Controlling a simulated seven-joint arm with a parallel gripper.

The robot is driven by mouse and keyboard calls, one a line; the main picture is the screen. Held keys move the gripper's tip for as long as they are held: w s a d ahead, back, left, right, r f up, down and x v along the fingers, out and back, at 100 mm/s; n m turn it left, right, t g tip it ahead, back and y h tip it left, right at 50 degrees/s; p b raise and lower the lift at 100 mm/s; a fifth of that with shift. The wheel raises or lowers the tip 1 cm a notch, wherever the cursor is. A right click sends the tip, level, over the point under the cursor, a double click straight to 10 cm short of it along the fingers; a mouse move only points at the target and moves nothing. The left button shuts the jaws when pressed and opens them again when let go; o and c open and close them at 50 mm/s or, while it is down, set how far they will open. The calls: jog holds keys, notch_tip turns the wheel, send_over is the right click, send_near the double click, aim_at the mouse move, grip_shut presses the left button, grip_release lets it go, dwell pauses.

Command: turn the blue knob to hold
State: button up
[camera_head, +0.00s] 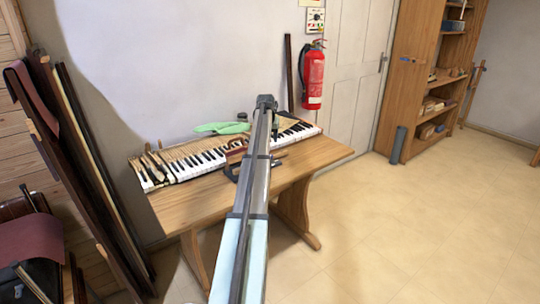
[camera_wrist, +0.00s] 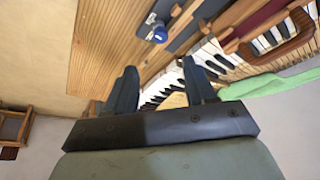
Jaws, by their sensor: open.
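The knob lies beyond the fingertips, roughly in line with the gap, and is not touched. In the head view my arm hides the middle of the keyboard, and I cannot make out the knob there.
The cloth and keys also show right of my fingers in the wrist view. A red fire extinguisher (camera_head: 313,77) hangs on the wall behind. The floor at right is clear.

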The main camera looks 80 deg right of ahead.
jog(key=x, duration=1.2)
jog(key=shift+d+f, duration=0.2)
jog(key=shift+f, duration=0.15)
grip_shut()
